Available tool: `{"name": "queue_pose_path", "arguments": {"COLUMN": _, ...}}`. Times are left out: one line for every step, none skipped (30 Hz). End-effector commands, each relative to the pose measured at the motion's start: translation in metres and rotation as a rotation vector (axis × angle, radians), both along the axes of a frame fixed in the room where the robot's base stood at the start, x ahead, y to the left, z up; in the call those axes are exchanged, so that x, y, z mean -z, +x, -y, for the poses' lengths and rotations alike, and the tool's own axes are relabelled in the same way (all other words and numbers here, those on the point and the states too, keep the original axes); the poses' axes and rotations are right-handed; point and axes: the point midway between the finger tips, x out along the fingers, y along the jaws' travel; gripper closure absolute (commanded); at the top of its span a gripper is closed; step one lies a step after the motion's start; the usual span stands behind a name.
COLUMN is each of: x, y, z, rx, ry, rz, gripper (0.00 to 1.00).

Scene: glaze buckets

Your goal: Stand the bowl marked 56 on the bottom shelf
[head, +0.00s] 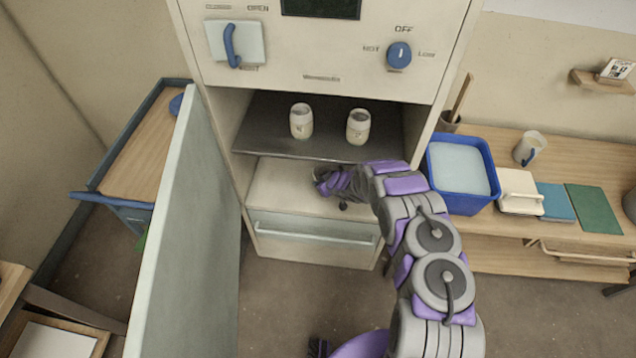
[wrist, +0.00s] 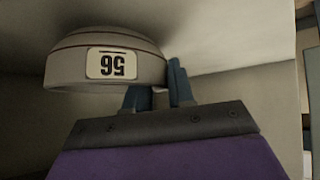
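The bowl marked 56 (wrist: 75,67) is pale grey, with a white label that reads upside down in the wrist view. In the head view a small dark part of the bowl (head: 321,174) shows in the lower compartment, mostly covered by my gripper (head: 332,184). In the wrist view my gripper (wrist: 160,92) has its two blue fingers close together at the bowl's right edge, one behind the rim and one outside, with the wall between them. The bottom shelf (head: 275,192) is the pale surface under the dark shelf. I cannot tell whether the bowl's base touches it.
Two pale jars (head: 301,121) (head: 358,127) stand on the dark upper shelf (head: 265,135), close above my arm. An open door (head: 185,230) stands left of the cabinet. A blue tub (head: 460,175) sits on the bench at right. A drawer (head: 310,240) lies below the bottom shelf.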

Motion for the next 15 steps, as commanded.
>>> {"name": "queue_pose_path", "arguments": {"x": 0.0, "y": 0.0, "z": 0.0, "rx": 0.001, "ry": 0.0, "rz": 0.001, "gripper": 0.72}}
{"name": "queue_pose_path", "arguments": {"x": 0.0, "y": 0.0, "z": -0.001, "rx": 0.001, "ry": -0.002, "rz": 0.001, "gripper": 0.69}}
{"name": "queue_pose_path", "arguments": {"x": 0.0, "y": 0.0, "z": -0.002, "rx": 0.0, "ry": -0.004, "rz": 0.002, "gripper": 0.66}}
{"name": "queue_pose_path", "arguments": {"x": 0.0, "y": 0.0, "z": -0.004, "rx": 0.0, "ry": -0.006, "rz": 0.001, "gripper": 0.63}}
{"name": "queue_pose_path", "arguments": {"x": 0.001, "y": 0.001, "z": -0.005, "rx": -0.001, "ry": -0.009, "rz": 0.002, "gripper": 0.6}}
{"name": "queue_pose_path", "arguments": {"x": 0.002, "y": 0.001, "z": -0.007, "rx": -0.001, "ry": -0.012, "rz": 0.001, "gripper": 0.58}}
{"name": "queue_pose_path", "arguments": {"x": 0.002, "y": 0.001, "z": -0.008, "rx": -0.001, "ry": -0.014, "rz": 0.001, "gripper": 0.58}}
{"name": "queue_pose_path", "arguments": {"x": 0.002, "y": 0.001, "z": -0.009, "rx": -0.002, "ry": -0.016, "rz": 0.0, "gripper": 0.58}}
{"name": "queue_pose_path", "arguments": {"x": 0.003, "y": 0.001, "z": -0.01, "rx": -0.001, "ry": -0.018, "rz": 0.0, "gripper": 0.58}}
{"name": "queue_pose_path", "arguments": {"x": 0.003, "y": 0.0, "z": -0.011, "rx": -0.002, "ry": -0.02, "rz": 0.0, "gripper": 0.58}}
{"name": "queue_pose_path", "arguments": {"x": 0.003, "y": 0.0, "z": -0.012, "rx": -0.001, "ry": -0.02, "rz": 0.0, "gripper": 0.58}}
{"name": "queue_pose_path", "arguments": {"x": 0.003, "y": 0.0, "z": -0.012, "rx": -0.002, "ry": -0.02, "rz": 0.0, "gripper": 0.58}}
{"name": "queue_pose_path", "arguments": {"x": 0.003, "y": 0.0, "z": -0.011, "rx": -0.002, "ry": -0.019, "rz": 0.001, "gripper": 0.58}}
{"name": "queue_pose_path", "arguments": {"x": 0.002, "y": 0.0, "z": -0.01, "rx": -0.002, "ry": -0.017, "rz": 0.0, "gripper": 0.58}}
{"name": "queue_pose_path", "arguments": {"x": 0.0, "y": -0.001, "z": -0.008, "rx": -0.002, "ry": -0.014, "rz": 0.0, "gripper": 0.58}}
